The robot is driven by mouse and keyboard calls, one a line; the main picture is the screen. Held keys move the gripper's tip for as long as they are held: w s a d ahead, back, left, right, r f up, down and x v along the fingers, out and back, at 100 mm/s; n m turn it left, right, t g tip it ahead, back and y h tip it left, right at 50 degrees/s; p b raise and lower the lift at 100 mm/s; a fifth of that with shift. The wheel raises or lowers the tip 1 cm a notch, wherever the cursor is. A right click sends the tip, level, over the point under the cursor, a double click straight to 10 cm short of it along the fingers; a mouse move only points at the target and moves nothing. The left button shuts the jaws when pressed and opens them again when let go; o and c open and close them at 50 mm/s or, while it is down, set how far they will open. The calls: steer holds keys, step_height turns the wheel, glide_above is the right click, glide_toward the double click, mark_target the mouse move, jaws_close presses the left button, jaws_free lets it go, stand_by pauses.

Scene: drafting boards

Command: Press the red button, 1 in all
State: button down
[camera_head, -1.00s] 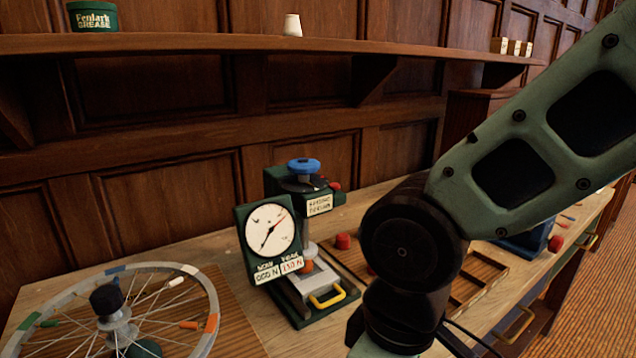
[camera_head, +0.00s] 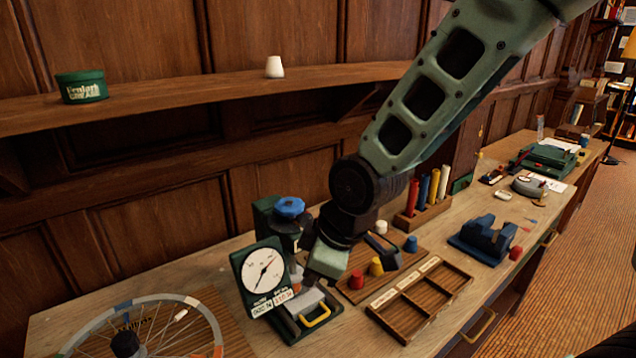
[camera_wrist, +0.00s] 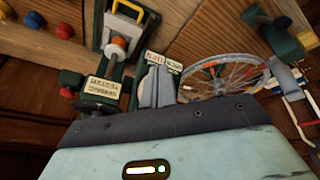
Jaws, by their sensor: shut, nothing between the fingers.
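A green press (camera_head: 262,222) with a white dial (camera_head: 263,270) and a blue knob on top (camera_head: 290,207) stands on the bench; it also shows upside down in the wrist view (camera_wrist: 125,65). In the wrist view a round red button (camera_wrist: 71,79) sticks out of the press's side, beside its label plate. In the head view my arm hides that button. My gripper (camera_wrist: 156,72) is shut and empty, above the press and to the right of the button in the wrist view. I cannot tell its height over the press.
A red peg (camera_head: 356,280) and a yellow peg (camera_head: 376,267) stand on a board right of the press. A divided wooden tray (camera_head: 420,300), a blue vise (camera_head: 484,238) and a spoked wheel (camera_head: 150,330) lie around. A shelf (camera_head: 200,95) runs along the wall.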

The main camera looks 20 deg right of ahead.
steer(key=w+d+r+n+t+p, duration=0.1)
steer(key=w+d+r+t+p, duration=0.1)
steer(key=w+r+p, duration=0.3)
steer(key=w+d+r+n+t+y+p, duration=0.1)
steer(key=w+d+r+p, duration=0.4)
steer(key=w, duration=0.5)
steer(key=shift+r+n+t+y+p, duration=0.3)
steer(key=shift+r+n+t, duration=0.2)
steer(key=shift+r+t, duration=0.4)
step_height(320, 180, down, 9)
steer(key=b, duration=0.7)
steer(key=shift+r, duration=0.1)
stand_by(0.3)
steer(key=shift+f+b, duration=0.45)
steer(key=shift+b, duration=0.05)
